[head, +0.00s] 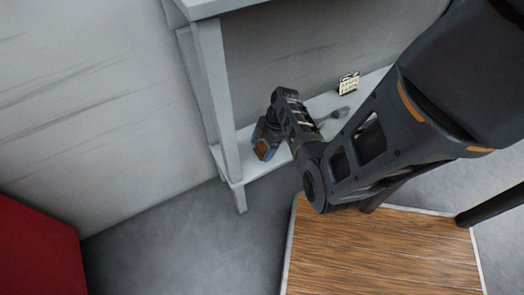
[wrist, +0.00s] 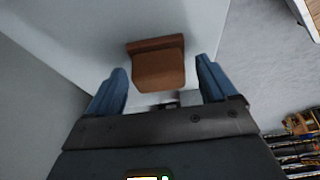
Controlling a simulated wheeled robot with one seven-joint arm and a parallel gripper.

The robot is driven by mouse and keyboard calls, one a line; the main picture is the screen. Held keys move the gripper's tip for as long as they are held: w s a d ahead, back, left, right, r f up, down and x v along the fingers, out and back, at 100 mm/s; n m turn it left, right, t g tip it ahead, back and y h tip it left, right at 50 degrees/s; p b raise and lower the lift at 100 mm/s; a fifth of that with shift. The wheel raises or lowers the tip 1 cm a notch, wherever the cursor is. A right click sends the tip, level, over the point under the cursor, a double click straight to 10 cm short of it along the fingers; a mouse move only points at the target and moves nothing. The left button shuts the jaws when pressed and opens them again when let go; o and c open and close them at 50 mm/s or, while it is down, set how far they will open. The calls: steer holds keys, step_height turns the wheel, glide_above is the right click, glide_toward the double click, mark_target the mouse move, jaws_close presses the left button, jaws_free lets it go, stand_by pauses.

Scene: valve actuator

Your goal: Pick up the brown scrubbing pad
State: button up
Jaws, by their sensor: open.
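The brown scrubbing pad (wrist: 160,66) lies on the white lower shelf (wrist: 78,22) in the wrist view, centred between and slightly beyond the blue fingertips of my gripper (wrist: 163,80). The fingers are open, one on each side, with a gap to the pad on both sides. In the head view the pad (head: 262,149) is a small brown patch at the left end of the low shelf (head: 258,171), close by my gripper (head: 265,140). My gripper and arm hide part of the shelf there.
A leg of the white shelf unit (head: 217,95) stands just left of my gripper, and its top board is above. A small card-like item (head: 348,84) and a grey utensil (head: 336,115) are further along the shelf. A wooden-topped table (head: 380,255) stands in front.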

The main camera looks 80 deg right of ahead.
mark_target(262, 146)
steer(key=shift+c, duration=0.2)
steer(key=c, duration=1)
step_height(262, 146, up, 4)
steer(key=shift+r+p, duration=0.1)
steer(key=shift+p, duration=0.85)
steer(key=s+d+r, duration=0.2)
steer(key=d, duration=0.1)
steer(key=s+d+r, duration=0.2)
steer(key=s+d, duration=0.1)
steer(key=s+d+r, duration=0.2)
steer(key=shift+s+d+r+p, duration=0.25)
steer(key=shift+d+r+p, duration=0.05)
steer(key=shift+d+r, duration=0.1)
